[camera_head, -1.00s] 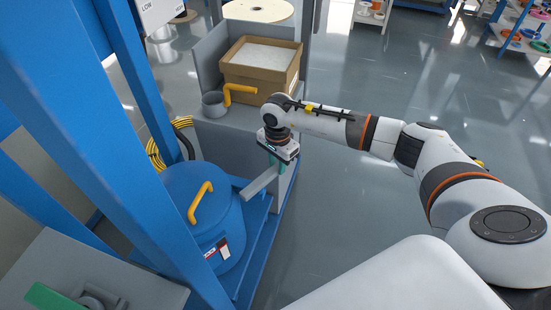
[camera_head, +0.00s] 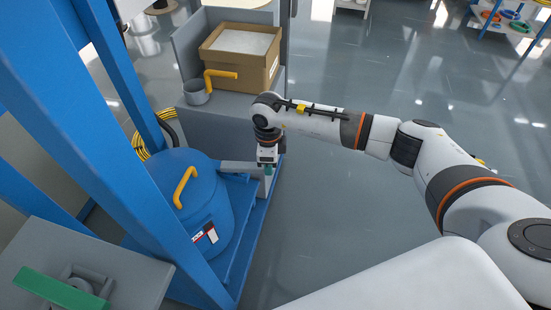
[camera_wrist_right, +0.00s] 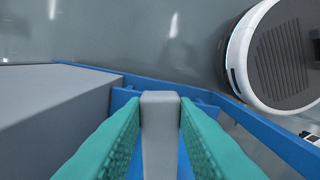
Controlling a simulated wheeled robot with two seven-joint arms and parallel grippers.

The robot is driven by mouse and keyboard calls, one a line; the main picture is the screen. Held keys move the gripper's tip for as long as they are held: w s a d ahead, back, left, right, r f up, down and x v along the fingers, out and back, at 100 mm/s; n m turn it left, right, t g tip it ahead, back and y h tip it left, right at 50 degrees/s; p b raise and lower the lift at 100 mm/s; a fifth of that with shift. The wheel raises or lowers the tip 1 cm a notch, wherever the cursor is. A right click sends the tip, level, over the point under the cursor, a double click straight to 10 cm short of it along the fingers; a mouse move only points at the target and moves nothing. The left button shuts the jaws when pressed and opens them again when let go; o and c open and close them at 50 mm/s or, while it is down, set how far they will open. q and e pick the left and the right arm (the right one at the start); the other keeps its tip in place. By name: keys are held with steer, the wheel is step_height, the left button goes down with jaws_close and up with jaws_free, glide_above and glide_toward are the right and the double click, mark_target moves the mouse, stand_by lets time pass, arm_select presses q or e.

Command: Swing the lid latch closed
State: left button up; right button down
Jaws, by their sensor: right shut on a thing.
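The lid latch is a grey bar (camera_head: 238,168) reaching from beside the blue drum (camera_head: 218,222) toward my right gripper in the head view. My right gripper (camera_head: 267,170) is at the bar's outer end. In the right wrist view its teal fingers (camera_wrist_right: 160,120) are shut on the grey latch bar (camera_wrist_right: 160,135), one on each side. The drum's blue lid (camera_head: 160,178) carries a yellow handle (camera_head: 184,186) and sits on the drum. Where the bar meets the drum is hard to make out. My left gripper is not in view.
A grey stand (camera_head: 225,113) behind the drum holds a cardboard box (camera_head: 262,62) of white pellets and a grey scoop with a yellow handle (camera_head: 220,75). Blue frame posts (camera_head: 110,75) rise at left. Open floor (camera_head: 340,215) lies to the right.

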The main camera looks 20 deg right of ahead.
steer(key=shift+s+a+r+m, duration=0.1)
steer(key=shift+s+r+m, duration=0.1)
steer(key=shift+m, duration=0.1)
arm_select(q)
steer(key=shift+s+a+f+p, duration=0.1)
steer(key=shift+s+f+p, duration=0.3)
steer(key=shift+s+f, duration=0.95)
arm_select(e)
steer(key=shift+s+a+f+m, duration=0.2)
steer(key=shift+s+m, duration=0.25)
steer(key=shift+m, duration=0.45)
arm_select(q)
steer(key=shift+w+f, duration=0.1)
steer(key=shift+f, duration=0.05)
arm_select(e)
steer(key=shift+a, duration=0.1)
steer(key=c, duration=1.2)
jaws_free()
steer(key=shift+o, duration=0.2)
steer(key=shift+r, duration=0.1)
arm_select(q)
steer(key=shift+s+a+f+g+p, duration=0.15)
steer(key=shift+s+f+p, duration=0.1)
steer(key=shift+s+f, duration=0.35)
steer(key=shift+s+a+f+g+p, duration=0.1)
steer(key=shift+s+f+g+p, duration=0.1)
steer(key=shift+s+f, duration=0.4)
arm_select(e)
step_height(320, 180, up, 12)
